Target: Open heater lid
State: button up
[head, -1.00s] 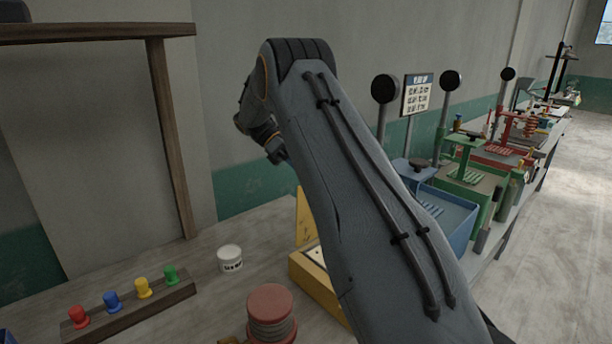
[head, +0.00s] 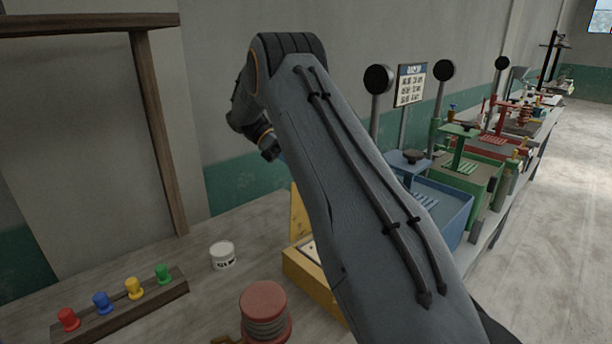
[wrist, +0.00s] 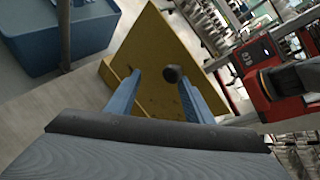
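A yellow box (head: 312,284), which I take for the heater, stands on the bench and is partly hidden behind my arm in the head view. A yellow panel (head: 298,215) stands up at its back, and a pale inside shows at the box's top. In the wrist view a yellow panel (wrist: 152,50) with a dark round knob (wrist: 171,73) lies beyond my gripper (wrist: 160,77). Its two blue fingers are apart. The knob appears between the fingertips, nearer the right one; I cannot tell whether they touch. In the head view my arm hides the fingers.
A white jar (head: 222,255), a red-topped spool (head: 265,312) and a rack of coloured pegs (head: 120,310) stand left of the box. A blue tub (head: 440,205) and green and red stations line the bench to the right. A wooden frame (head: 160,135) stands at left.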

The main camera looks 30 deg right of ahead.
jog(key=shift+w+a, duration=0.1)
jog(key=shift+a, duration=0.1)
dwell(0.3)
notch_tip(320, 180, up, 10)
jog(key=p, duration=0.2)
jog(key=shift+p, duration=0.35)
jog(key=shift+a, duration=0.1)
dwell(0.7)
